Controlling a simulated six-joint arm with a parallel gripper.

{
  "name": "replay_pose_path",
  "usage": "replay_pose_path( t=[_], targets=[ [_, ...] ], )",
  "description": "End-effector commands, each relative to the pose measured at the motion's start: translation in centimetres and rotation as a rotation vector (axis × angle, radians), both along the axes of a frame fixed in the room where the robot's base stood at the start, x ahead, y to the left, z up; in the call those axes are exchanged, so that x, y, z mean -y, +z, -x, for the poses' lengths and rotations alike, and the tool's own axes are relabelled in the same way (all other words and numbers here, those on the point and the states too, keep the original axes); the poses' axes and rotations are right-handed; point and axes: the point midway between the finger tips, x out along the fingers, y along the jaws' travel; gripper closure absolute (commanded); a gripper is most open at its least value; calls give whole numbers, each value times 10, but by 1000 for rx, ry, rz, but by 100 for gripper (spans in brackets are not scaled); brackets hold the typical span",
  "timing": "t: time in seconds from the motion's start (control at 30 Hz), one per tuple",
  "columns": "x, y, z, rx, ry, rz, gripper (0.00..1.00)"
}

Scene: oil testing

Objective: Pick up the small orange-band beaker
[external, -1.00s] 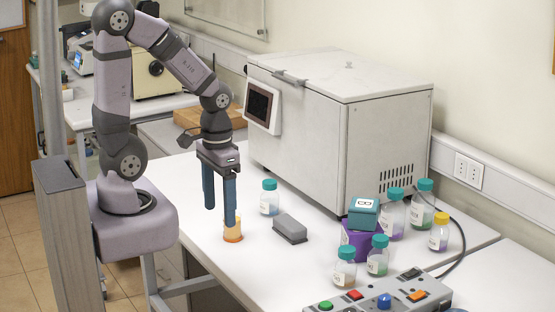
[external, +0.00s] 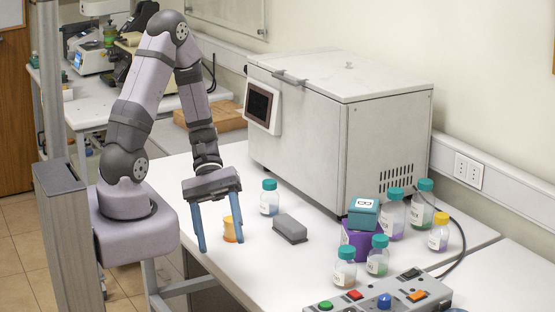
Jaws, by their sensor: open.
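The small orange-band beaker (external: 229,229) stands on the white bench near its left edge, with yellowish contents and an orange band low down. My gripper (external: 221,245) points down with its two blue fingers spread wide. In the picture the beaker shows between the fingers, closer to the right one, which covers part of its right side. I cannot tell whether that finger touches it. The gripper holds nothing.
A grey block (external: 290,229) and a teal-capped bottle (external: 269,198) stand to the right of the beaker. A large white machine (external: 340,130) stands behind. Several bottles, a purple box (external: 357,238) and a button panel (external: 385,295) are at the right.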

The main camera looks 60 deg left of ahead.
Motion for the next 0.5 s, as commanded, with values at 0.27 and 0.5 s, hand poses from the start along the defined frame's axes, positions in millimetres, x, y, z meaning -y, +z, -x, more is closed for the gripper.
replay_pose_path(
  t=[0.27, 0.5],
  targets=[
    [-21, -5, -80, -92, 641, 455, 41],
    [-121, -34, -136, -3, 1238, 761, 41]
  ],
)
